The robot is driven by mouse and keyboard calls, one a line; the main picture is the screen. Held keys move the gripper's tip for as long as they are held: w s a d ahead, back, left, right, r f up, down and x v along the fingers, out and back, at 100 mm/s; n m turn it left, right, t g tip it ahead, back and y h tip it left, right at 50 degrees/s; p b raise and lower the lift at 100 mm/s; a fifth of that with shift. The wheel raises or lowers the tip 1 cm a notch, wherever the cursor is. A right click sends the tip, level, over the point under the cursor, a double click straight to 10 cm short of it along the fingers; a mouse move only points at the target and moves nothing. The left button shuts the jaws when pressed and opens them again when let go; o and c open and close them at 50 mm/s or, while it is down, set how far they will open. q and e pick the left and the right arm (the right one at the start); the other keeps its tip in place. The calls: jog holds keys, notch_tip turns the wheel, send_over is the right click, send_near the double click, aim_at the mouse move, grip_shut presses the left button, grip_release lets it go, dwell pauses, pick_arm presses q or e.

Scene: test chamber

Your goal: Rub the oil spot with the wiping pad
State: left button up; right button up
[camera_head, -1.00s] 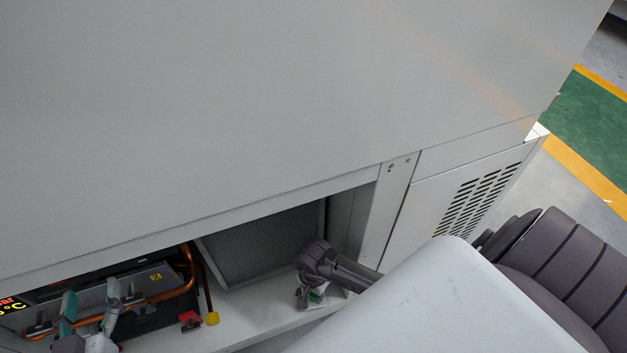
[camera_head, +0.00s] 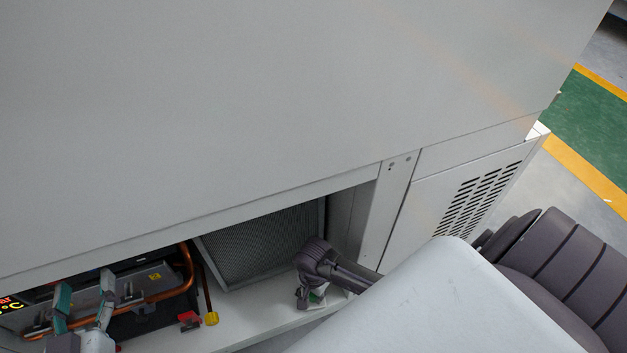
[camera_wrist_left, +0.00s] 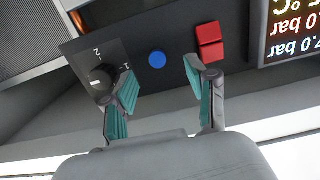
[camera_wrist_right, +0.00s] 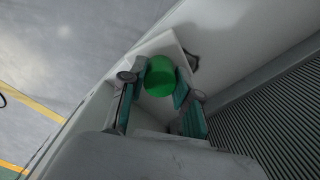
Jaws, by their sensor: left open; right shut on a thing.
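My right gripper (camera_wrist_right: 158,92) is shut on a green round grip (camera_wrist_right: 160,74), which stands on a pale flat piece, apparently the wiping pad (camera_wrist_right: 165,44). In the head view my right gripper (camera_head: 311,298) is low inside the cabinet opening, with a little green showing beside it. A dark curved mark (camera_wrist_right: 192,60) lies at the pad's edge on the pale floor; I cannot tell if it is the oil spot. My left gripper (camera_wrist_left: 167,88) is open and empty, facing a control panel. It also shows at the lower left of the head view (camera_head: 84,300).
The left wrist view shows a black rotary knob (camera_wrist_left: 98,79), a blue button (camera_wrist_left: 157,59), a red switch (camera_wrist_left: 208,42) and a lit display (camera_wrist_left: 290,30). A mesh filter panel (camera_head: 262,247) and copper pipe (camera_head: 188,270) are in the cabinet. A red-and-yellow valve (camera_head: 190,320) is near the floor.

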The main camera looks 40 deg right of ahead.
aim_at(70, 275)
pick_arm(q)
jog(key=shift+d+r+t, duration=0.1)
jog(key=shift+r+t, duration=0.2)
jog(key=shift+r, duration=0.05)
pick_arm(e)
jog(key=shift+f, duration=0.15)
jog(key=shift+f, duration=0.15)
pick_arm(q)
jog(key=shift+w+r+t+h, duration=0.15)
jog(key=shift+r+t+h, duration=0.15)
jog(key=shift+r, duration=0.4)
jog(key=shift+d+r+t+b, duration=0.2)
jog(key=shift+r+t+b, duration=0.3)
jog(key=shift+r+t, duration=0.35)
pick_arm(e)
jog(key=shift+f, duration=0.4)
pick_arm(q)
jog(key=shift+s+r+h, duration=0.2)
jog(key=shift+r+h, duration=0.1)
jog(key=shift+r, duration=0.1)
jog(key=shift+r, duration=0.1)
pick_arm(e)
jog(key=shift+f, duration=0.1)
pick_arm(q)
jog(key=shift+d+r+t, duration=0.1)
jog(key=shift+t, duration=0.35)
pick_arm(e)
jog(key=shift+f, duration=0.2)
